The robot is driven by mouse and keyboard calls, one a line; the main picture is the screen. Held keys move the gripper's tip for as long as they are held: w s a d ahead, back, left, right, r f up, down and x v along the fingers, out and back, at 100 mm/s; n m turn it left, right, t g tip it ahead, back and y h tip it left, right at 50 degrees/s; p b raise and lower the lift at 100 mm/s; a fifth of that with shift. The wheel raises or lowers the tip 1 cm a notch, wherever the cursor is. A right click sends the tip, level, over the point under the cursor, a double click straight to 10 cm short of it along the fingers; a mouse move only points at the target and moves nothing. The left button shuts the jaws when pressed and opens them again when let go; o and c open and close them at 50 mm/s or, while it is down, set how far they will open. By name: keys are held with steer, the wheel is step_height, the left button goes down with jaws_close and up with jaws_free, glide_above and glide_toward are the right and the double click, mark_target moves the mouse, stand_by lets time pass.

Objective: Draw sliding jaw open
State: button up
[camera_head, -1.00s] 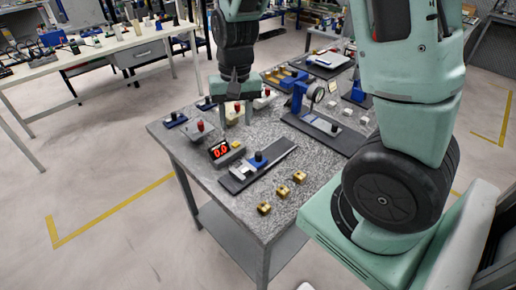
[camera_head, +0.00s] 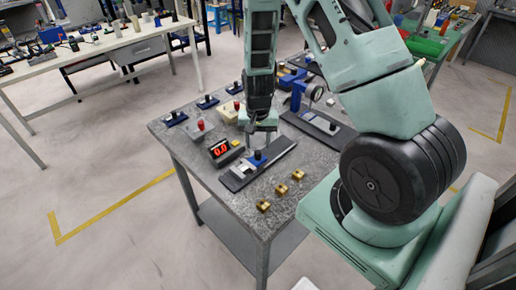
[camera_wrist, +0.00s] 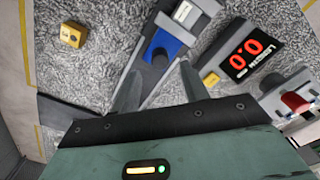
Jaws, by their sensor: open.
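The sliding jaw (camera_head: 254,161) is a blue block with an upright black knob (camera_head: 258,154), on a dark and grey rail fixture (camera_head: 236,181) on the table. In the wrist view the blue jaw (camera_wrist: 168,42) sits against the grey rail (camera_wrist: 145,84), with a pale block (camera_wrist: 183,12) farther along. My gripper (camera_head: 262,146) points down just over the jaw. In the wrist view its open fingers (camera_wrist: 158,80) stand either side of the rail, with the dark knob (camera_wrist: 160,58) roughly between the tips. I cannot tell whether they touch it.
A display (camera_head: 219,150) reading 0.0 in red stands beside the fixture; it also shows in the wrist view (camera_wrist: 243,54). Several brass blocks (camera_head: 281,188) lie near the front edge. A red-knobbed device (camera_head: 200,128) and a second rail fixture (camera_head: 322,127) are farther back.

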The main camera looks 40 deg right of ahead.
mark_target(258, 152)
steer(key=shift+f, duration=2.1)
